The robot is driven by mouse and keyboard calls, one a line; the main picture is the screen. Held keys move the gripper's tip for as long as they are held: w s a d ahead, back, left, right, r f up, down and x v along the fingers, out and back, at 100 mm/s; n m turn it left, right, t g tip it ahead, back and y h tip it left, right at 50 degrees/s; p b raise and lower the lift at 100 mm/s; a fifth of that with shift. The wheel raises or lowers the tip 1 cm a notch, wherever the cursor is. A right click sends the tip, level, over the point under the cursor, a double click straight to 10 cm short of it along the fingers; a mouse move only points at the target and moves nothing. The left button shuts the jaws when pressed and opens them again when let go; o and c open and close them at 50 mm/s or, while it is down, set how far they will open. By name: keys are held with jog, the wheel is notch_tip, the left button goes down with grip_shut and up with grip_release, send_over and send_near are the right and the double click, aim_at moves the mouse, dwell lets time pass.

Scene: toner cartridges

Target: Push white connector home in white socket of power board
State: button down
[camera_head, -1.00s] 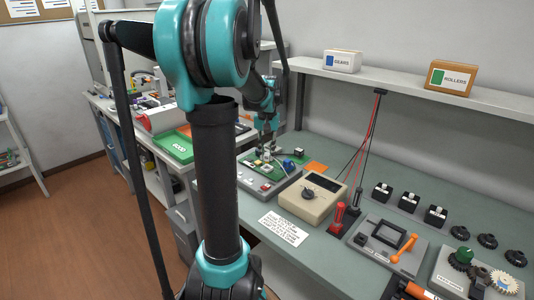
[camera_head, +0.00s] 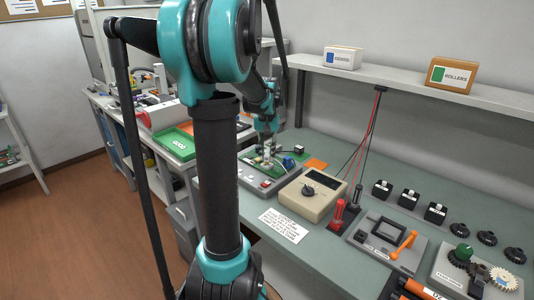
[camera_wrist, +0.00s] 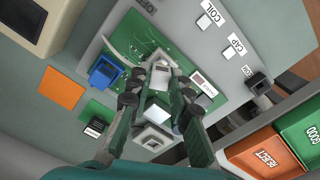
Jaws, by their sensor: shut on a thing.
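The green power board (camera_wrist: 127,52) lies on a grey fixture and also shows in the head view (camera_head: 255,162). My gripper (camera_wrist: 160,78) is over the board, its fingers shut on a small white connector (camera_wrist: 160,76). In the head view my gripper (camera_head: 266,150) points down at the board, too small to show its hold. The white socket cannot be told apart from the connector, and the fingers cover part of that area. I cannot tell how deep the connector sits. A blue part (camera_wrist: 105,72) stands on the board beside the left finger.
A beige meter (camera_head: 313,195) stands right of the fixture in the head view. An orange pad (camera_wrist: 63,88) lies near the board. Green and orange-red trays (camera_wrist: 265,160), marked GOOD and REJECT, lie at the wrist view's lower right. A shelf (camera_head: 400,82) runs above the bench.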

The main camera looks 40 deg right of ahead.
jog(key=shift+f, duration=0.8)
dwell(0.9)
jog(key=c, duration=1.3)
grip_release()
jog(key=shift+r, duration=0.1)
notch_tip(320, 180, up, 12)
jog(key=shift+f, duration=0.1)
